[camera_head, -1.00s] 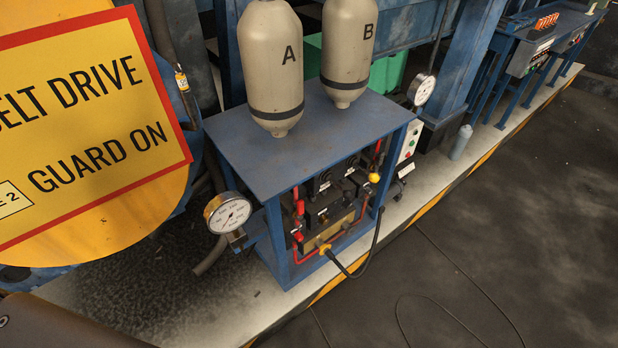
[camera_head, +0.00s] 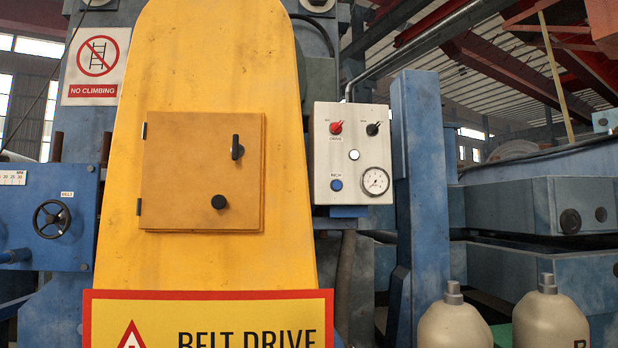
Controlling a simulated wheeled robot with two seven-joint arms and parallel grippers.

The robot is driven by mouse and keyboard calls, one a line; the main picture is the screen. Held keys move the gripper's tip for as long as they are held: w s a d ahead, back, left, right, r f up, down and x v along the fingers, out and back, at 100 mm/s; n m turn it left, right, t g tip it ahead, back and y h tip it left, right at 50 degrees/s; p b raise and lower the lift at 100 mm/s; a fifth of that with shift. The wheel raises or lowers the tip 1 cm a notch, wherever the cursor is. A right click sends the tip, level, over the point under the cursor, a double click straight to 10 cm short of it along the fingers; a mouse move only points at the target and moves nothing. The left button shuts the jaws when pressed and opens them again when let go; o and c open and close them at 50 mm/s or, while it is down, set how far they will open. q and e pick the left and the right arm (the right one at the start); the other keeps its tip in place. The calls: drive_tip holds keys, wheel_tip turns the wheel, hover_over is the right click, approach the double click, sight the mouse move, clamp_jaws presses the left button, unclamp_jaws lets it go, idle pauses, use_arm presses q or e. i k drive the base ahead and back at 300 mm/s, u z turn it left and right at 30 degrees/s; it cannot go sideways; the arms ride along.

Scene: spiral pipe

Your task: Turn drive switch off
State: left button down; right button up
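A light grey control box (camera_head: 350,183) is mounted to the right of the yellow belt guard. At its upper left is a red rotary switch (camera_head: 336,128) with a small label under it that seems to read DRIVE. A black rotary switch (camera_head: 373,129) sits to its right. Below them are a white button (camera_head: 354,155), a blue button (camera_head: 337,184) and a round gauge (camera_head: 375,181). The red switch's handle looks tilted; its exact setting is too small to read. Neither of my grippers shows in this view.
The yellow guard (camera_head: 215,60) carries an orange hatch with a black handle (camera_head: 236,147) and knob. A blue post (camera_head: 419,170) stands right of the box. A blue panel with a handwheel (camera_head: 51,218) is at left. Two beige cylinders (camera_head: 550,322) stand at lower right.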

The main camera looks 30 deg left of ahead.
sight(335, 127)
drive_tip(key=u, duration=0.85)
